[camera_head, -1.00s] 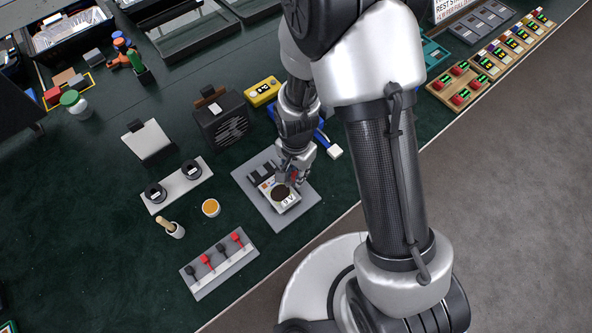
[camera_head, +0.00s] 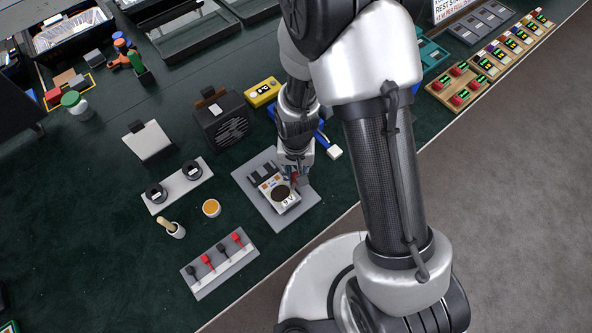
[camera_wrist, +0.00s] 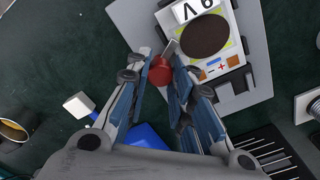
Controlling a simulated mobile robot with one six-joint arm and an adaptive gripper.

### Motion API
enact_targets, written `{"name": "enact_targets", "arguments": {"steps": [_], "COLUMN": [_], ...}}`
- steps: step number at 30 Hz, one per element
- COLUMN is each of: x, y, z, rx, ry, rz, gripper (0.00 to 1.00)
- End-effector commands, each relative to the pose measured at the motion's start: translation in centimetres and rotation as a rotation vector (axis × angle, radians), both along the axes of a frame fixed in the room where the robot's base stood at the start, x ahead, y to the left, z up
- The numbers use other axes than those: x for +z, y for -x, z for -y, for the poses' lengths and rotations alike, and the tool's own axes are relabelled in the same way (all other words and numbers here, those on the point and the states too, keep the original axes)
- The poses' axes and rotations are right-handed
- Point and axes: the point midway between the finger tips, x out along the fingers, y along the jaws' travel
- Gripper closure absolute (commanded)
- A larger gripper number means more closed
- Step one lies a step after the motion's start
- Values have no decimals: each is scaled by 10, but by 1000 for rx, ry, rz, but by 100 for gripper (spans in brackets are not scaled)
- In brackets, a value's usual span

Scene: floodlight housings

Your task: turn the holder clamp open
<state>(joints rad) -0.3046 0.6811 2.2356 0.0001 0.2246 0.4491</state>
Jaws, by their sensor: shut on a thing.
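The holder clamp shows in the wrist view as a red knob (camera_wrist: 160,70) with a short grey bar beside the white 9 V unit (camera_wrist: 231,52). My gripper (camera_wrist: 163,73) has its two blue-grey fingers closed around the red knob. In the head view my gripper (camera_head: 296,178) reaches down at the upper right edge of the 9 V unit (camera_head: 288,202), and a little red shows at its fingertips. The unit has a dark round face and orange and blue terminal marks. It sits on a grey plate (camera_head: 248,184). The fingers partly hide the clamp.
A black fan-like box (camera_head: 222,122) and a yellow meter (camera_head: 262,92) stand behind the plate. The table's front edge is close.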

Motion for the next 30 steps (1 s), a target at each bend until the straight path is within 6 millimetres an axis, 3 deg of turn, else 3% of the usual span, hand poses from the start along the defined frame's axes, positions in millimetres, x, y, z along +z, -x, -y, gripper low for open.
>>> {"name": "enact_targets", "arguments": {"steps": [30], "x": [0], "y": [1], "z": [1], "rx": [885], "ry": [0], "rz": [-2], "gripper": [100]}}
